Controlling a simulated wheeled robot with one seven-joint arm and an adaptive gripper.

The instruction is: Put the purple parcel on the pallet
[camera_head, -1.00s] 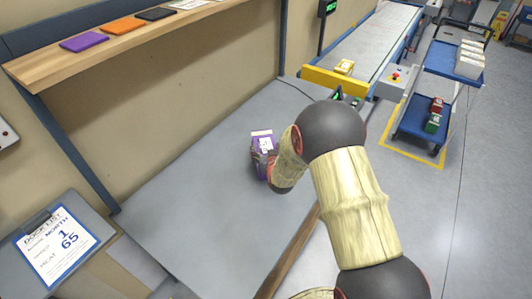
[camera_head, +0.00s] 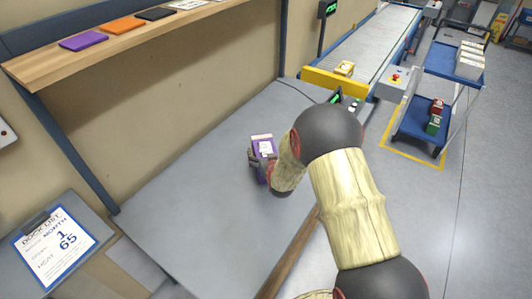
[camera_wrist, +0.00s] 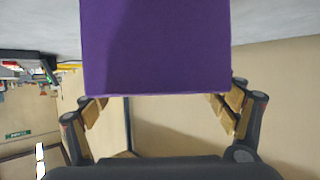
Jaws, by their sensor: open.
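The purple parcel (camera_head: 263,143) stands upright on the grey table, with a white label on its face. In the wrist view the parcel (camera_wrist: 155,45) fills the upper middle. My gripper (camera_head: 262,161) is around the parcel, low on it. In the wrist view my gripper's (camera_wrist: 160,108) two padded fingers are spread, one beyond each side of the parcel, with small gaps beside it. The parcel's lower part is partly hidden by the gripper. I cannot make out a pallet in either view.
The grey table (camera_head: 190,195) is otherwise bare. A wooden shelf (camera_head: 130,50) with several coloured flat items runs along the wall behind. A blue cart (camera_head: 420,118) stands at right.

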